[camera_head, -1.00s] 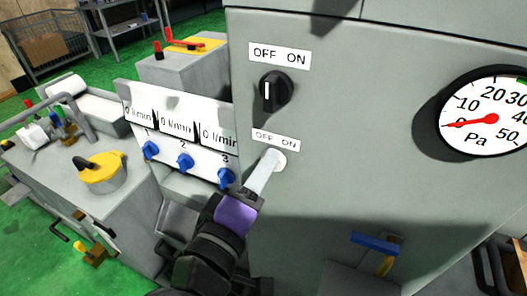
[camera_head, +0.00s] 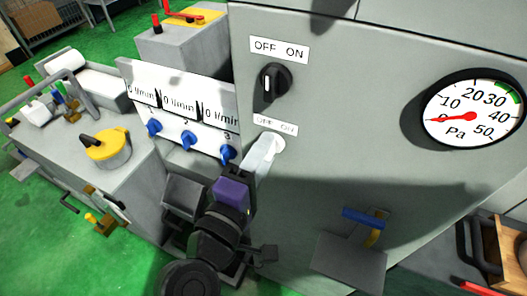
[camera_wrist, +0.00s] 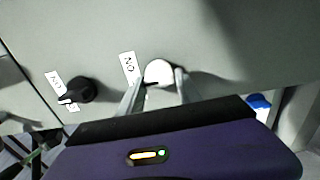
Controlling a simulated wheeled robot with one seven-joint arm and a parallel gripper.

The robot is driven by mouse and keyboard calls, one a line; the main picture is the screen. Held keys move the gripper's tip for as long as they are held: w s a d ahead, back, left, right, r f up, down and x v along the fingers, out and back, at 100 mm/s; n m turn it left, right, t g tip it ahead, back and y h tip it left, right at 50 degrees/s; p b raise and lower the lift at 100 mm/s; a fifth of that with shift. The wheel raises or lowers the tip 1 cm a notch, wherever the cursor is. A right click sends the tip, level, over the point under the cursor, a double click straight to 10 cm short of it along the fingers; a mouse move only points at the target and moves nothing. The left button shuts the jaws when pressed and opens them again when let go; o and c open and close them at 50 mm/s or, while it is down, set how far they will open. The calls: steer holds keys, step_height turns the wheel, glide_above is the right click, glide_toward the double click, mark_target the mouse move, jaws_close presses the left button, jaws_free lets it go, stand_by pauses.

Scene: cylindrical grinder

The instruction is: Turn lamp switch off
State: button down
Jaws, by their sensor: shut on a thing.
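A white round knob (camera_head: 276,142) sits on the grey cabinet front under the lower OFF ON label (camera_head: 275,125). It also shows in the wrist view (camera_wrist: 158,72). My gripper (camera_head: 265,152) reaches it from below with its pale fingers shut on the knob, one on each side in the wrist view (camera_wrist: 158,90). The fingers hide part of the knob in the head view, and its pointing direction is hard to tell. A black knob (camera_head: 275,83) under the upper OFF ON label (camera_head: 279,50) has an upright white mark. It also shows in the wrist view (camera_wrist: 80,91).
A pressure gauge (camera_head: 472,114) is at the right of the cabinet. A blue and yellow handle (camera_head: 366,219) is low on the front. Several blue knobs (camera_head: 188,139) sit on a panel left of my gripper. A yellow-topped part (camera_head: 108,150) lies further left.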

steer(key=c, duration=0.9)
jaws_free()
steer(key=shift+o, duration=0.2)
steer(key=b+v, duration=0.2)
steer(key=v, duration=0.6)
